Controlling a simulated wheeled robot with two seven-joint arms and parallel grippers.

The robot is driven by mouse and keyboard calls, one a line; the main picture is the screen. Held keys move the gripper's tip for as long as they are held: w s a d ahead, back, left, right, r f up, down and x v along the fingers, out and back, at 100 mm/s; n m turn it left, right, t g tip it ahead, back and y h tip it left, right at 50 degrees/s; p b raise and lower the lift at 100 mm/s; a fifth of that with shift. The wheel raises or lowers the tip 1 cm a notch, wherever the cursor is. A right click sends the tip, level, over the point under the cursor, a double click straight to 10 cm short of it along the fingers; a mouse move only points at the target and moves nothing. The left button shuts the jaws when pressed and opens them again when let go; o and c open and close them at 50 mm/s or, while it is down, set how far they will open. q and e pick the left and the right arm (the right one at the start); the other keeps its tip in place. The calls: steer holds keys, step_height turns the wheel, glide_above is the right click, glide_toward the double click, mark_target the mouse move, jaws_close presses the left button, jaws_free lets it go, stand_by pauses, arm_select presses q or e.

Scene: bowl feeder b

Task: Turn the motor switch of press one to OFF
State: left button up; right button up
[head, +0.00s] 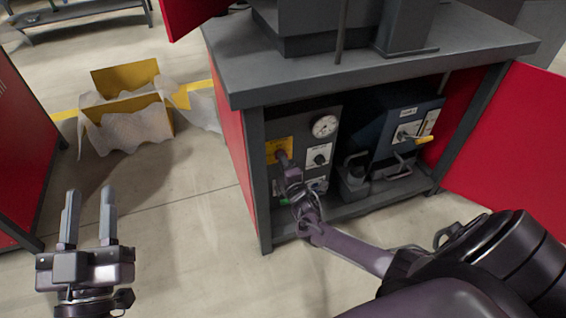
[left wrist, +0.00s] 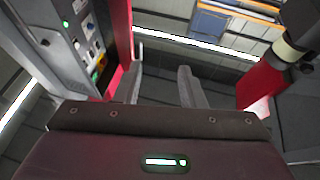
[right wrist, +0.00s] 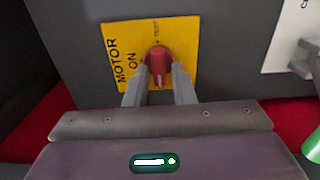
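The motor switch is a red knob (right wrist: 158,62) on a yellow plate (right wrist: 118,55) lettered MOTOR and ON, seen sideways in the right wrist view. In the head view the yellow plate (head: 272,146) is on the grey panel inside the open cabinet, and my gripper hides the knob. My right gripper (right wrist: 160,78) has its fingers on either side of the knob, seemingly closed against it. It also shows at the plate in the head view (head: 283,160). My left gripper (head: 90,195) is open and empty over the floor at left; its parted fingers show in the left wrist view (left wrist: 160,75).
A round gauge (head: 324,126) and a white switch plate (head: 313,160) sit right of the yellow plate. A dark blue box (head: 388,140) stands further right. The red door (head: 515,150) is open at right.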

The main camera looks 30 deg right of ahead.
steer(key=shift+o, duration=0.9)
